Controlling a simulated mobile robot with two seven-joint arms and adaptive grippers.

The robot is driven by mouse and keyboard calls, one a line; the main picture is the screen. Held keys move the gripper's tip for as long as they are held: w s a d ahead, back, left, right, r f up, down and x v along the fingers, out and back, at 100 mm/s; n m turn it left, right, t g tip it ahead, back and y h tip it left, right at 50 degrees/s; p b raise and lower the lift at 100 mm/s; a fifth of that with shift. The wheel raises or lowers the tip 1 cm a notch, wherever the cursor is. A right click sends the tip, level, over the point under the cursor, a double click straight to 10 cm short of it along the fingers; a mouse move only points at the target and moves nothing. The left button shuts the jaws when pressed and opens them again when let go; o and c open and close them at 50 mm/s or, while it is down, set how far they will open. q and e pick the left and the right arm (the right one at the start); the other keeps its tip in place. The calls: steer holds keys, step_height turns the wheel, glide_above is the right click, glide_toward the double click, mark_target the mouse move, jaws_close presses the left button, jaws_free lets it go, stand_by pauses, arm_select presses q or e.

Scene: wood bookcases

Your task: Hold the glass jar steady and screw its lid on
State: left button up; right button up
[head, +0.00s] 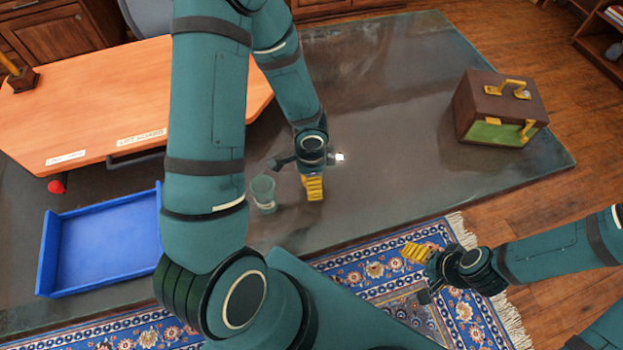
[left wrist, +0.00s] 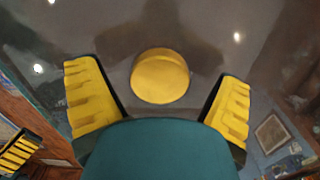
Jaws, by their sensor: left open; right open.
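The glass jar (head: 263,192) stands upright and see-through on the dark table, with no lid visible on it. My left gripper (head: 297,178) is just right of the jar, pointing down and apart from it. In the left wrist view, a round yellow lid (left wrist: 160,76) lies on the dark surface beyond the open, yellow-padded fingers, centred between them and not visibly gripped. I cannot make out the lid in the head view, where the left gripper and arm cover that area. My right gripper (head: 422,275) is open and empty over the rug at the lower right.
A blue tray (head: 60,240) is at the left, beside an orange-topped desk (head: 110,95) and a small red object (head: 56,186). A brown and green case (head: 497,112) with yellow handles stands at the right. The table (head: 390,130) between jar and case is clear.

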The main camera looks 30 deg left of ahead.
arm_select(q)
steer(key=c, duration=1.2)
steer(key=shift+r, duration=0.15)
arm_select(e)
steer(key=shift+r, duration=0.1)
arm_select(q)
step_height(320, 180, up, 9)
steer(key=p, duration=0.4)
steer(key=shift+r+p, duration=0.35)
steer(key=shift+r, duration=0.05)
arm_select(e)
steer(key=r, duration=0.2)
steer(key=w+r, duration=0.1)
steer(key=r, duration=0.1)
steer(key=shift+w+d+r, duration=0.15)
steer(key=shift+r, duration=0.05)
steer(key=shift+o, duration=0.3)
